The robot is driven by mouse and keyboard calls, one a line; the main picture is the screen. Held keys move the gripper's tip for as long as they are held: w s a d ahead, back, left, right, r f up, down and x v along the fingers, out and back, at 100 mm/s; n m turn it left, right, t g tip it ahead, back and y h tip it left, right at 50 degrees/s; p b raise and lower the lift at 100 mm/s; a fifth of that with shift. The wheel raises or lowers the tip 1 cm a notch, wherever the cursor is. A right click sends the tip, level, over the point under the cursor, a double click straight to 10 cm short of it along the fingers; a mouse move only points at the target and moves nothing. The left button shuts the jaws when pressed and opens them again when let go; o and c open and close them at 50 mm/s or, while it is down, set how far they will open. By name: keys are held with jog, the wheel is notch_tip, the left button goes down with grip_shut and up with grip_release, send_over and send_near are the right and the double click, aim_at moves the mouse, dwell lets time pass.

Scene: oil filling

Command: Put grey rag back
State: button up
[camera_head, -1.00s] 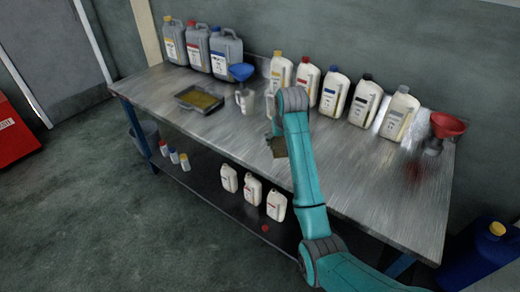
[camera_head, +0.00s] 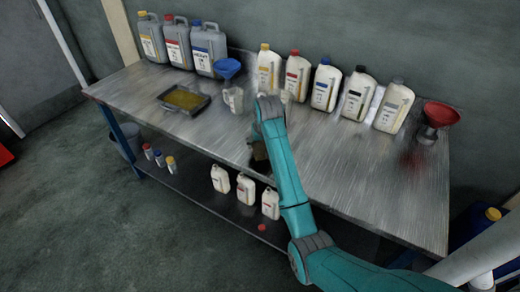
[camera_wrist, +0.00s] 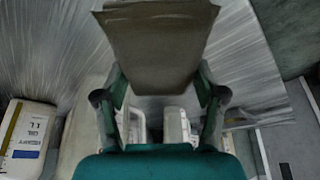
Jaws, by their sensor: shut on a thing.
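My gripper (camera_wrist: 160,78) is shut on a flat, grey-beige rag (camera_wrist: 155,40), which fills the top middle of the wrist view between the two fingers. In the head view my gripper is mostly hidden behind my arm. A small dark brownish piece of the rag (camera_head: 259,156) shows at the left of the arm, near the front edge of the metal workbench (camera_head: 330,180). I cannot tell whether the rag touches the bench.
Several white bottles (camera_head: 326,88) line the back of the bench. Grey canisters (camera_head: 176,45), an oily tray (camera_head: 184,99), a blue funnel (camera_head: 227,68) and a clear jug (camera_head: 234,99) stand left. A red funnel (camera_head: 440,114) stands right, near a red stain (camera_head: 412,159). Small bottles stand on the lower shelf.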

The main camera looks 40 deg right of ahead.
aim_at(260, 150)
jog(key=shift+f, duration=1.7)
jog(key=shift+f, duration=0.15)
jog(key=o, duration=1)
jog(key=shift+s+r, duration=0.1)
jog(key=shift+r, duration=0.45)
jog(key=v, duration=1.1)
jog(key=shift+s+r, duration=0.1)
